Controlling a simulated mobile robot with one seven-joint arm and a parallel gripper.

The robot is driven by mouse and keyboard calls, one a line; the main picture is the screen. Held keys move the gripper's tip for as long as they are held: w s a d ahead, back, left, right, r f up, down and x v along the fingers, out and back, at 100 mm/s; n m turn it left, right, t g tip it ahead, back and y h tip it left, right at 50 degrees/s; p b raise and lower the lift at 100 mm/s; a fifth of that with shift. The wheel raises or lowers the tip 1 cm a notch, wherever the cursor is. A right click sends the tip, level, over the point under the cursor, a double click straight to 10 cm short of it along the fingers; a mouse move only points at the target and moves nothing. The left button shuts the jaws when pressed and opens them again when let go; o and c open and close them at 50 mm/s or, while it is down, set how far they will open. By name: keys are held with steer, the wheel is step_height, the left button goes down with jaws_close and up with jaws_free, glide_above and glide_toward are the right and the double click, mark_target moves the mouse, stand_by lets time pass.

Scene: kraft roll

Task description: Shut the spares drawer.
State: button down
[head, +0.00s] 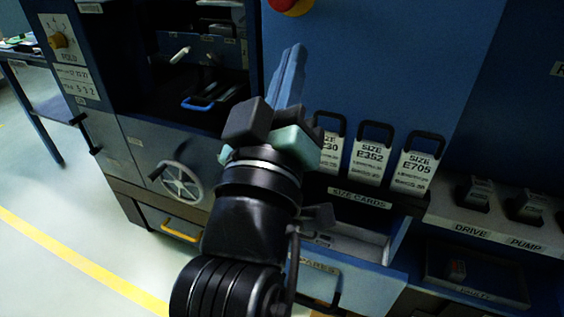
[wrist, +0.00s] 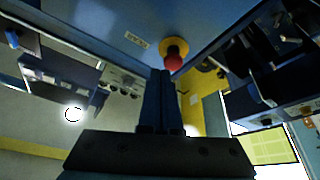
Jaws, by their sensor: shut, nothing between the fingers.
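The spares drawer (head: 318,266), with a label reading SPARES and a dark handle, is at the lower middle of the head view, below the size cards. It stands open, with its pale interior partly visible behind the front. My arm covers its left part. My gripper (head: 295,52) is above the drawer, apart from it, with its long blue fingers pointing up and away in front of the blue cabinet panel. The fingers also show in the wrist view (wrist: 161,85), together and empty. The drawer cannot be made out in the wrist view.
A red button (head: 287,4) is above my fingers; it also shows near the fingertips in the wrist view (wrist: 175,56). Size cards (head: 370,162) stand in a rack above the drawer. A handwheel (head: 181,183) and a yellow-handled drawer (head: 178,232) are left.

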step_height(320, 180, down, 14)
steer(key=a+n+g+h+p, duration=0.1)
steer(key=a+n+g, duration=0.25)
steer(key=n, duration=0.35)
steer(key=n+g+h+p, duration=0.15)
steer(key=n+p, duration=0.35)
steer(key=n, duration=1.6)
glide_toward(291, 246)
steer(key=b+x, duration=0.3)
steer(key=x, duration=0.4)
steer(key=shift+s, duration=0.1)
steer(key=b+x, duration=0.1)
steer(key=x, duration=1.3)
steer(key=shift+r+b, duration=0.4)
steer(key=shift+r, duration=0.1)
